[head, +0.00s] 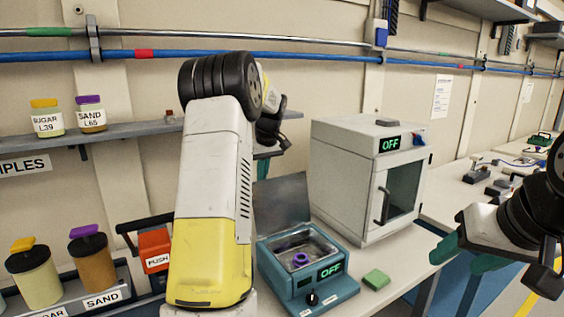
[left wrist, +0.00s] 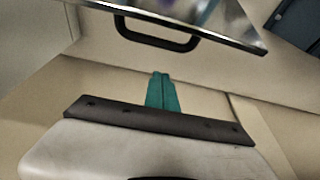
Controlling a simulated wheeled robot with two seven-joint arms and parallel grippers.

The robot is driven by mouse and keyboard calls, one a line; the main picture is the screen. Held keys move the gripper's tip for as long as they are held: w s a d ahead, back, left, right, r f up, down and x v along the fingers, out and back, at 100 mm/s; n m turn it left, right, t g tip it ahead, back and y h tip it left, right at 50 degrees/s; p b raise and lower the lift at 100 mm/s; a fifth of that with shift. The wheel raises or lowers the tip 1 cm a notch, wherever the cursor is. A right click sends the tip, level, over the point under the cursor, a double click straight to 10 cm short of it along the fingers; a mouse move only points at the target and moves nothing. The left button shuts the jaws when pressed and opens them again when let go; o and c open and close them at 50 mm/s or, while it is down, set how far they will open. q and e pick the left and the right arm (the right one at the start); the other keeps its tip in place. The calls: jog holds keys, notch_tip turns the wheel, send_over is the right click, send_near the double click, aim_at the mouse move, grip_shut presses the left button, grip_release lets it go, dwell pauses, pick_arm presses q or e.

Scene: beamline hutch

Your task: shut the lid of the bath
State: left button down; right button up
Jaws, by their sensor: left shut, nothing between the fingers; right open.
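The bath (head: 329,291) is a teal box on the bench in the head view, with a green OFF display and a black knob. Its grey lid (head: 283,199) stands raised at the back, so the basin is open and a purple ring-shaped thing (head: 300,259) shows inside. My left gripper (head: 263,167) is partly hidden behind my arm, above the lid's top edge and apart from it. In the left wrist view its teal fingers (left wrist: 162,92) are together and empty. My right gripper (head: 462,257) is open and empty at the right, away from the bath.
A white oven (head: 340,190) with an OFF display stands right of the bath. A green block (head: 376,279) lies in front of it. A shelf with jars (head: 47,118) is at the left. In the left wrist view, a panel with a black handle (left wrist: 155,38) is beyond the fingers.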

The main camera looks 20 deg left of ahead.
pick_arm(q)
jog(key=shift+s+d+r, duration=0.2)
jog(key=shift+s+d, duration=0.4)
jog(key=shift+d, duration=0.15)
jog(key=shift+s+d+r, duration=0.15)
jog(key=shift+s+d, duration=0.45)
jog(key=shift+d, duration=0.15)
jog(key=shift+s+d+r, duration=0.1)
